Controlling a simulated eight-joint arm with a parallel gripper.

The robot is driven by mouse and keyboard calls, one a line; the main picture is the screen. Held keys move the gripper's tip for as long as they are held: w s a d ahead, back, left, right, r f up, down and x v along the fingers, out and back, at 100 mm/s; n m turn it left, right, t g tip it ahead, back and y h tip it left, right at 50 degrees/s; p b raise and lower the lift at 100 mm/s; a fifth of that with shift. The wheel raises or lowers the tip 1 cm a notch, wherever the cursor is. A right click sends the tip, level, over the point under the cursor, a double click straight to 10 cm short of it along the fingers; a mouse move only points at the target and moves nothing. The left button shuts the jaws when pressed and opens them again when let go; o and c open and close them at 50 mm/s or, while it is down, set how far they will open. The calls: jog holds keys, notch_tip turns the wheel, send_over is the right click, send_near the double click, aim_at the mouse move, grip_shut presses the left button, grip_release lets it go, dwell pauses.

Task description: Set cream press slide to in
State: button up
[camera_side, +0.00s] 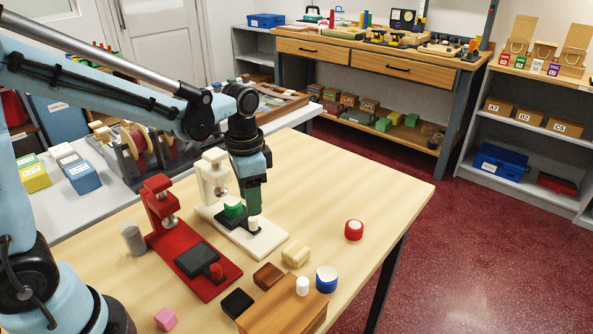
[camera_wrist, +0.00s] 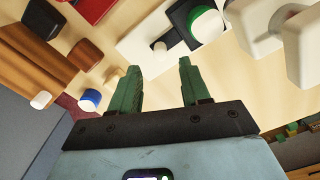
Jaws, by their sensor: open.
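The cream press (camera_side: 212,176) stands on a white base (camera_side: 268,243). Its dark slide (camera_side: 246,229) lies out in front of the press head and carries a green disc with a white top (camera_side: 233,207). A small cream knob (camera_side: 254,224) stands at the slide's front end. My gripper (camera_side: 254,211) points down just above the knob, its green fingers open and empty. In the wrist view, the fingertips (camera_wrist: 157,68) are apart and the knob (camera_wrist: 160,47) shows beyond them, roughly between them. The dark slide (camera_wrist: 182,20) and the disc (camera_wrist: 206,24) also show there.
A red press (camera_side: 160,203) with a dark slide and red knob stands left of the cream one. A grey cylinder (camera_side: 132,238), a red-and-white cylinder (camera_side: 354,230), a blue-and-white cylinder (camera_side: 326,279) and wooden blocks (camera_side: 296,253) lie around. The table's right side is mostly clear.

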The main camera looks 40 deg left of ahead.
notch_tip(320, 180, up, 7)
dwell(0.4)
jog(key=m+y, duration=0.5)
jog(key=m, duration=0.9)
send_near(253, 219)
jog(key=shift+t+h, duration=0.3)
jog(key=x, duration=0.8)
jog(key=shift+s+a+f, duration=0.2)
jog(key=shift+a, duration=0.3)
jog(key=shift+c, duration=0.4)
grip_shut()
jog(key=shift+a, duration=0.1)
